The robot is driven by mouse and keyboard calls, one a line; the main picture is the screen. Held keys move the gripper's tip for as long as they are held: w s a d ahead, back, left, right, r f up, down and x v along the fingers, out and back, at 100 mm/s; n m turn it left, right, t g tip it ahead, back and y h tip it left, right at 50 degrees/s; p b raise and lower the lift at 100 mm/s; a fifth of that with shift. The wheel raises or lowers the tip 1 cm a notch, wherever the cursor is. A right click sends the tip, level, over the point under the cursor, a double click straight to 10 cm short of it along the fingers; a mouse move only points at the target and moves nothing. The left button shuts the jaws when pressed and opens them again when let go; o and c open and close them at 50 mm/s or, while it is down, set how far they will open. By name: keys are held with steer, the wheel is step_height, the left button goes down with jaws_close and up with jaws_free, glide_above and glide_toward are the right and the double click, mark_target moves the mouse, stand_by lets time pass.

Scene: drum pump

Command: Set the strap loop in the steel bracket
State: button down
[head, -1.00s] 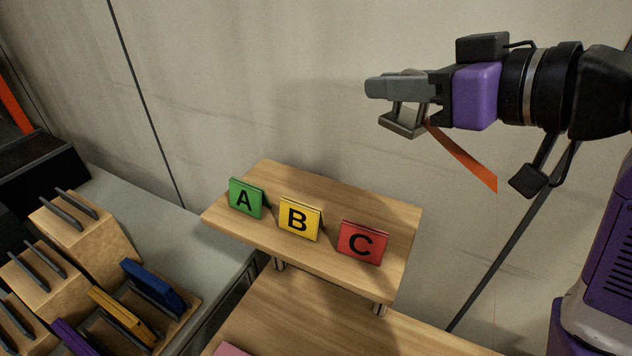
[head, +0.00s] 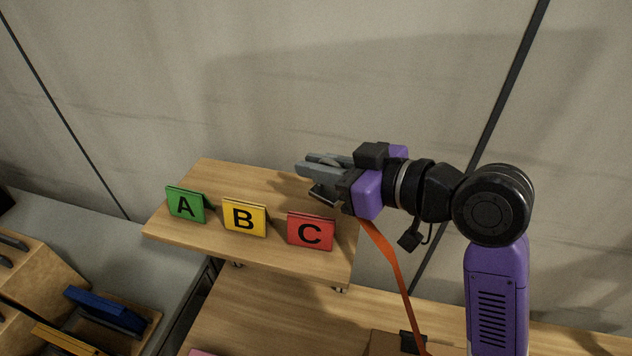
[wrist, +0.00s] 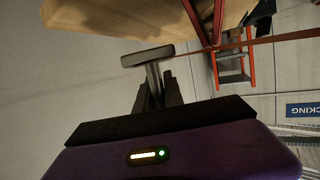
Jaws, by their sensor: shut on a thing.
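My gripper (head: 322,168) is over the right end of the raised wooden shelf, behind the red C card. It is shut on a grey metal piece (head: 324,194), which looks like the strap's end loop; my fingers hide part of it. In the wrist view a grey bar (wrist: 147,56) shows at the fingertips. An orange strap (head: 395,268) hangs from beneath my gripper down to the lower right; a reddish band, likely the strap, also shows in the wrist view (wrist: 196,22). I cannot make out the steel bracket for certain in either view.
The shelf (head: 165,233) carries a green A card (head: 186,204), a yellow B card (head: 244,217) and a red C card (head: 311,231). A lower wooden surface (head: 225,313) lies beneath. Wooden holders with coloured items stand lower left. The wall is close behind.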

steer(key=shift+f, duration=2.1)
steer(key=shift+f, duration=0.15)
steer(key=c, duration=1.5)
jaws_free()
steer(key=shift+o, duration=0.2)
